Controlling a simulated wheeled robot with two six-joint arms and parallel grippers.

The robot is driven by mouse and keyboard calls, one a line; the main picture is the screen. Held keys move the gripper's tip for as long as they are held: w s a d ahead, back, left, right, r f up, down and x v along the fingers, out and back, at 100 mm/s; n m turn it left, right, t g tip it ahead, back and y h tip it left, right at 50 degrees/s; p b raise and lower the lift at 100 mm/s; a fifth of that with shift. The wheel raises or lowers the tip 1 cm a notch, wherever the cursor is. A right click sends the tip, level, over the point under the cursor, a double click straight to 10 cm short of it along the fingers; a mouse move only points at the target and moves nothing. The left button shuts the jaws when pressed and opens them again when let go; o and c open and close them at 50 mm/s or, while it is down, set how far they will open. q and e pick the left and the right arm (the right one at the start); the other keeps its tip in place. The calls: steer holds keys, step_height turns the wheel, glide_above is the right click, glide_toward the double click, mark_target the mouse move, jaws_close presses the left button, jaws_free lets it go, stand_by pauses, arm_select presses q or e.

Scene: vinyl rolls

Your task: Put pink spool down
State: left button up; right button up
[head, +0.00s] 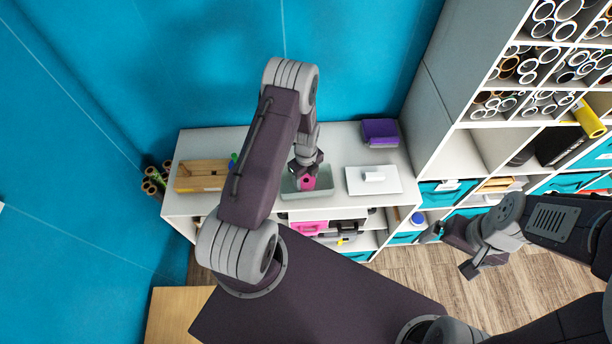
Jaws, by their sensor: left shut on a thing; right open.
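The pink spool (308,183) is small and sits between the fingers of my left gripper (304,170). The gripper is shut on it and points down at a shallow grey-green tray (325,191) on the white shelf top. The spool shows inside the tray's outline; I cannot tell whether it touches the tray floor. My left arm hides part of the tray's left side. My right gripper (451,250) is open and empty, out to the right over the floor, in front of the shelves.
A white tray (391,186) with a white roll (374,176) lies right of the grey-green tray. A purple box (380,132) stands behind it. A wooden box (200,170) is at the left. A tall shelf with many rolls (545,30) rises at the right.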

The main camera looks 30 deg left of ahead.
arm_select(q)
steer(key=shift+w+a+f, duration=0.1)
steer(key=shift+w+f, duration=0.15)
steer(key=shift+s+f+b, duration=0.1)
steer(key=shift+s+b, duration=0.1)
steer(key=shift+b, duration=0.1)
steer(key=o, duration=1.8)
steer(key=shift+s, duration=0.1)
steer(key=shift+c, duration=0.2)
